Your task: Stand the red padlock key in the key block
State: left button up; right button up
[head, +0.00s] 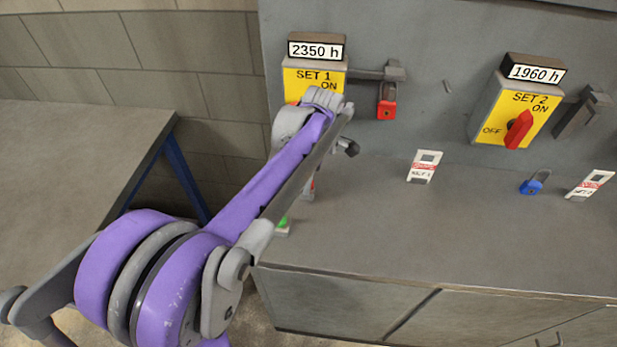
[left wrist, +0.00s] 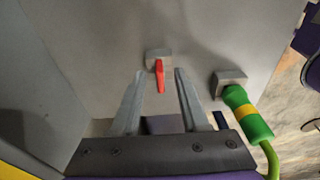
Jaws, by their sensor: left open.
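In the left wrist view a red key (left wrist: 160,79) sticks up from a small grey block (left wrist: 158,55), which looks like the key block. My left gripper (left wrist: 160,71) is open, with one finger on each side of the key in the picture; I cannot tell whether they touch it. In the head view my left arm hides the gripper's fingers and most of the space around the key. The red padlock (head: 387,107) hangs from the SET 1 hasp. My right gripper is not in view.
A green-and-yellow handle (left wrist: 246,114) with a green cord stands at another grey block (left wrist: 229,80), right of the gripper. On the ledge (head: 400,235) lie a blue padlock (head: 533,184) and tags (head: 424,166). The SET 2 switch (head: 518,129) is red. The ledge's front middle is clear.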

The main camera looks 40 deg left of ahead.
pick_arm(q)
notch_tip(320, 180, up, 11)
jog(key=d, duration=0.1)
jog(key=shift+w+p, duration=0.3)
jog(key=shift+p, duration=0.1)
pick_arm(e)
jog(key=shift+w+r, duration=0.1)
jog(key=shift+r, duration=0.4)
pick_arm(q)
jog(key=shift+f, duration=0.15)
